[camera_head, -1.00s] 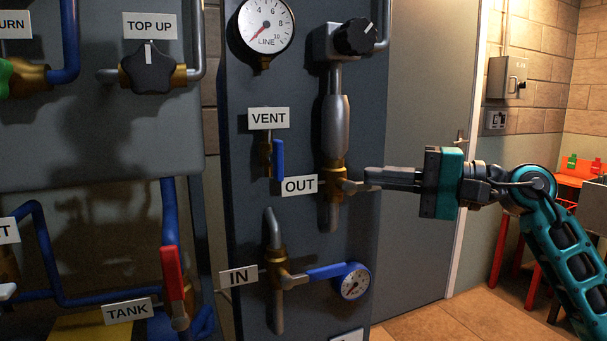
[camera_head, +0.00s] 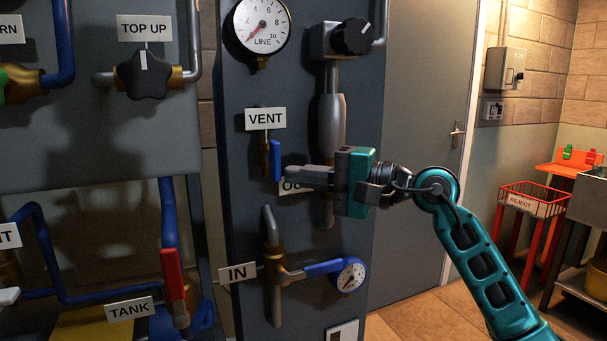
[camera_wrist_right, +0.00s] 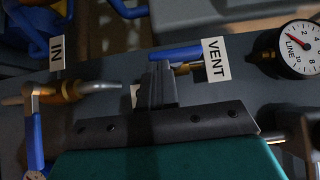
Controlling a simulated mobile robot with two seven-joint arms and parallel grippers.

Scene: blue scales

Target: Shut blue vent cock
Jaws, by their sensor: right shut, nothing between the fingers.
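The blue vent cock handle (camera_head: 275,160) hangs straight down, alongside its brass body (camera_head: 263,155), under the VENT label (camera_head: 265,118). In the right wrist view the handle (camera_wrist_right: 175,53) lies beside the VENT label (camera_wrist_right: 215,60). My right gripper (camera_head: 279,173) is shut and empty, with its tips at the handle's lower end. In the wrist view the gripper tips (camera_wrist_right: 159,68) are close to the handle; I cannot tell whether they touch. My right gripper covers much of the OUT label. My left gripper is not in view.
The OUT valve's pipe (camera_head: 331,120) stands behind my right gripper. Below is the IN valve with a blue lever (camera_head: 323,268) and a small gauge (camera_head: 350,277). The LINE gauge (camera_head: 262,25) and a black knob (camera_head: 351,36) are above.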

